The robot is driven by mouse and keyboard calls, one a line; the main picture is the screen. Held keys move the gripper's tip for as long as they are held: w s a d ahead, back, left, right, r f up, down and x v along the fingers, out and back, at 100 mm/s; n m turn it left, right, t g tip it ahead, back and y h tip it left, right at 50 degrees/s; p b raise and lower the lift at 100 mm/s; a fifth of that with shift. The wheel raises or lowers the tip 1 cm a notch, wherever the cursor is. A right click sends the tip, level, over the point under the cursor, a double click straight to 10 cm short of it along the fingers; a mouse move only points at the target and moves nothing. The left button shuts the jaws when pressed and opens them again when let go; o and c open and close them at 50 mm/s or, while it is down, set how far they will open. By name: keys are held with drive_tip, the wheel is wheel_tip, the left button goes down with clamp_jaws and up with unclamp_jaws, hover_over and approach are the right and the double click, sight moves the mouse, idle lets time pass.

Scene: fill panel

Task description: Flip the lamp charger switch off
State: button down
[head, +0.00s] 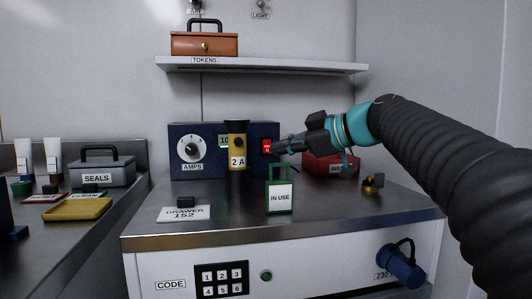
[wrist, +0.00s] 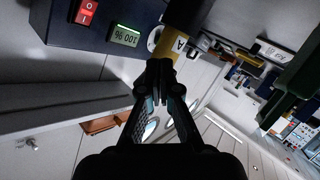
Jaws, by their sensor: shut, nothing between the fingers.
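The charger is a dark blue box (head: 210,135) on the steel bench, with an AMPS dial (head: 190,148) and a small display (head: 224,141). Its red rocker switch (head: 267,147) is on the right of the front face. In the wrist view the switch (wrist: 84,12) is at the upper left, beside the lit display (wrist: 125,36). I cannot tell surely which way the rocker is pressed. My gripper (head: 279,147) is shut and empty, its tip just right of the switch in the head view. In the wrist view the fingers (wrist: 162,75) appear apart from the switch.
A yellow 2 A lamp (head: 237,150) with a black top stands before the charger. A green IN USE stand (head: 279,196) is in front of my gripper. A red box (head: 322,166) and a brass item (head: 372,183) are to the right. A DRAWER 152 card (head: 185,214) lies left.

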sight(267, 147)
drive_tip(key=shift+w+a+f+n+y, duration=0.15)
drive_tip(key=shift+w+n+y, duration=0.2)
drive_tip(key=shift+w+n, duration=0.4)
drive_tip(key=shift+w+d+f+n+y, duration=0.1)
drive_tip(key=shift+w+n+y, duration=0.35)
drive_tip(key=shift+w, duration=0.45)
drive_tip(key=w+p, duration=0.1)
drive_tip(key=w, duration=0.1)
drive_tip(key=w+a+f+p, duration=0.1)
drive_tip(key=w+p, duration=0.1)
drive_tip(key=w+a+p, duration=0.1)
drive_tip(key=w, duration=0.1)
drive_tip(key=shift+w+f, duration=0.15)
drive_tip(key=shift+f, duration=0.05)
drive_tip(key=shift+w+a+f+p, duration=0.1)
drive_tip(key=shift+w+a+p, duration=0.05)
drive_tip(key=shift+w, duration=0.35)
drive_tip(key=shift+w+a+f+p, duration=0.1)
drive_tip(key=shift+w+a+p, duration=0.05)
drive_tip(key=shift+w, duration=0.3)
drive_tip(key=shift+w+f, duration=0.1)
drive_tip(key=shift+w+a+b, duration=0.1)
drive_tip(key=shift+w+b, duration=0.15)
drive_tip(key=shift+b, duration=0.1)
drive_tip(key=shift+w+a+f, duration=0.1)
drive_tip(key=shift+w, duration=0.25)
drive_tip(key=shift+s+b, duration=0.2)
drive_tip(key=shift+b, duration=0.15)
idle(0.4)
